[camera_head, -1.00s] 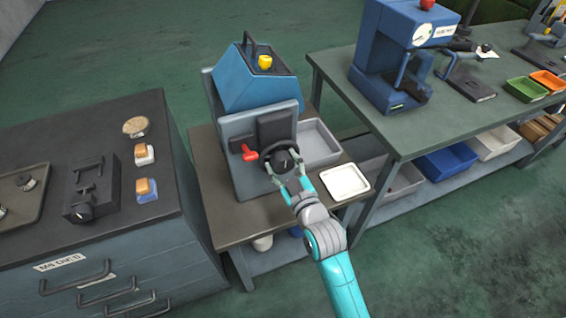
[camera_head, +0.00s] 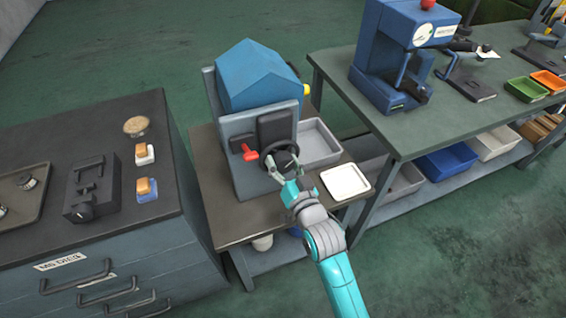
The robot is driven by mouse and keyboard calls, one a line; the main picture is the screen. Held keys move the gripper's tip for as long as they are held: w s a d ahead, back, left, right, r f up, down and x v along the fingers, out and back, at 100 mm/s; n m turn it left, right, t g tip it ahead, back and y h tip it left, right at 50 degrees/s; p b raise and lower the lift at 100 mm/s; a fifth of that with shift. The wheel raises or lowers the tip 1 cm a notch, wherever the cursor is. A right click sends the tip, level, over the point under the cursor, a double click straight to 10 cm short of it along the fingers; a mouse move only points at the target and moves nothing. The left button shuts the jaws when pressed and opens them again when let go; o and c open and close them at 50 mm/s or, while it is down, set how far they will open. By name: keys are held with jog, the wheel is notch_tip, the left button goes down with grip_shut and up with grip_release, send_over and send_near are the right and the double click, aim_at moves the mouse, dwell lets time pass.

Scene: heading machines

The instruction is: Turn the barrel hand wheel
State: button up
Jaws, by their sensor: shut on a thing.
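The blue faceted barrel (camera_head: 258,78) sits on top of a grey machine on the small table. The dark barrel hand wheel (camera_head: 265,155) is on the machine's front face. My gripper (camera_head: 285,178) is shut on the lower right part of the wheel rim and hides some of it. A yellow part (camera_head: 306,90) shows at the barrel's right side. A red-knobbed lever (camera_head: 250,156) is just left of the wheel.
A white tray (camera_head: 345,182) and a grey bin (camera_head: 318,148) lie right of the machine. A drawer cabinet (camera_head: 190,215) stands close on the left. A green-topped bench (camera_head: 425,125) with a blue press (camera_head: 390,55) stands on the right.

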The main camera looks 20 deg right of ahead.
dwell(0.4)
jog(key=o, duration=1.2)
jog(key=shift+c, duration=0.2)
jog(key=shift+s, duration=0.1)
jog(key=s, duration=1.1)
jog(key=shift+s, duration=0.4)
jog(key=shift+d+f, duration=0.1)
jog(key=s+f+n+g, duration=0.1)
jog(key=s+f+n, duration=0.1)
jog(key=s, duration=1.3)
jog(key=s+f+n+g, duration=0.2)
jog(key=s+f, duration=0.1)
jog(key=s, duration=1.2)
jog(key=shift+s, duration=0.4)
